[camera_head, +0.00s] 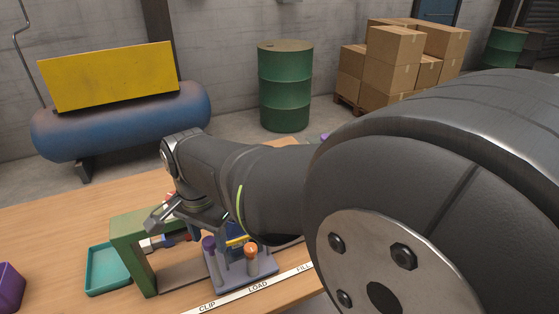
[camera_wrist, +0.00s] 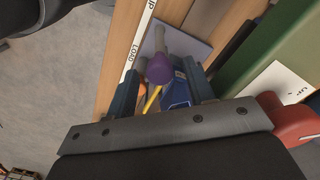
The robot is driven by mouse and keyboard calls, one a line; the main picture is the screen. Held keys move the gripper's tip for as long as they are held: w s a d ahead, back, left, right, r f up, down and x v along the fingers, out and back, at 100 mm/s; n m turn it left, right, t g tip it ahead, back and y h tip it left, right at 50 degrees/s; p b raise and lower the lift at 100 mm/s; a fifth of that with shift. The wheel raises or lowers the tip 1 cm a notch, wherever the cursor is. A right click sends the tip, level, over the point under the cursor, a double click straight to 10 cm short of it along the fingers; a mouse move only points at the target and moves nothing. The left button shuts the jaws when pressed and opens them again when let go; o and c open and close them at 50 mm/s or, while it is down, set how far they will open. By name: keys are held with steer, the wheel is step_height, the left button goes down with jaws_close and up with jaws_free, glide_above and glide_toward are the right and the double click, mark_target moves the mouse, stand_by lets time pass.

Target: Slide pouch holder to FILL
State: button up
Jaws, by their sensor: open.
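The pouch holder is a pale lilac plate (camera_head: 232,281) with upright posts, standing beside the LOAD mark of the white label strip (camera_head: 256,288). It carries an orange-topped post (camera_head: 250,251), a purple knob (camera_head: 208,243) and a blue pouch with a yellow band (camera_head: 237,240). FILL is to its right on the strip, CLIP to its left. In the wrist view, my gripper (camera_wrist: 161,72) is open, its fingers spread on either side of the purple knob (camera_wrist: 159,68) and blue pouch (camera_wrist: 178,92). I cannot tell whether the fingers touch them. My arm hides part of the holder's right side in the head view.
A green frame (camera_head: 140,226) stands at the holder's left, close to my gripper. A teal tray (camera_head: 106,270) and a purple bin (camera_head: 9,288) lie farther left. A red part (camera_wrist: 289,120) is near the gripper's right side in the wrist view.

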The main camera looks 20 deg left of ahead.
steer(key=shift+f, duration=0.15)
steer(key=shift+c, duration=0.4)
jaws_close()
steer(key=w+d, duration=0.9)
steer(key=shift+w+d, duration=0.2)
steer(key=shift+w, duration=0.1)
stand_by(0.3)
steer(key=shift+o, duration=0.3)
jaws_free()
steer(key=shift+w+d, duration=0.1)
steer(key=shift+d, duration=0.05)
